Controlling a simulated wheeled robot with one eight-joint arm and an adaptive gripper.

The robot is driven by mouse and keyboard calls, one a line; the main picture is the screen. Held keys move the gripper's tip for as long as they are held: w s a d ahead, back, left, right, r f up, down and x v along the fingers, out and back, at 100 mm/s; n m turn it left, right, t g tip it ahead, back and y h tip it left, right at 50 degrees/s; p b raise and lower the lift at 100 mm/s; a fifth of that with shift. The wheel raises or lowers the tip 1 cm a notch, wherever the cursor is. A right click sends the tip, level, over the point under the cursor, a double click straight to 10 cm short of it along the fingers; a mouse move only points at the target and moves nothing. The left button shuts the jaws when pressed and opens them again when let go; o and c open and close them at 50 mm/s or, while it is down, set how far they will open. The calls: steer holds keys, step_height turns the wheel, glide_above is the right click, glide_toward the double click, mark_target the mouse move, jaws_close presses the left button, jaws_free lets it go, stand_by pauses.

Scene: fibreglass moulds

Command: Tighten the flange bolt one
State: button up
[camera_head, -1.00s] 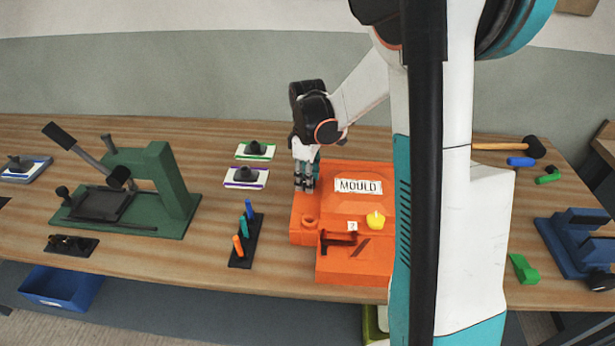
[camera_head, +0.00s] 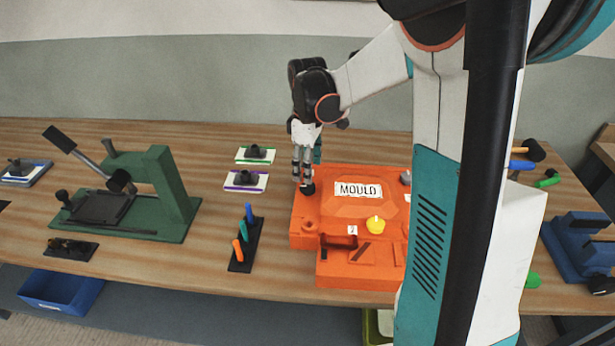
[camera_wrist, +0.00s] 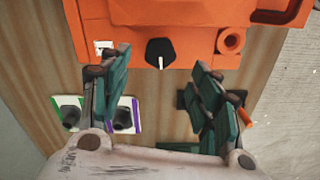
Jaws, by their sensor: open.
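The orange mould (camera_head: 335,208) stands on the bench in the head view, with a white "MOULD" label on top. A black bolt head (camera_head: 308,189) sits at its far left corner. In the wrist view the bolt head (camera_wrist: 158,53) is dark and angular with a white mark, beside a small white tag (camera_wrist: 103,47) on the mould edge (camera_wrist: 200,25). My gripper (camera_head: 303,178) is just above the bolt in the head view. In the wrist view my gripper (camera_wrist: 161,68) is open, its teal-padded fingers apart on either side of the bolt, with nothing held.
A rack with coloured handles (camera_head: 242,245) stands left of the mould. Two pads with black knobs (camera_head: 247,181) lie behind it. A green press (camera_head: 165,190) stands further left and a blue fixture (camera_head: 585,245) at right.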

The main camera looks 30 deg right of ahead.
step_height(320, 180, up, 6)
steer(key=shift+r, duration=0.1)
stand_by(0.6)
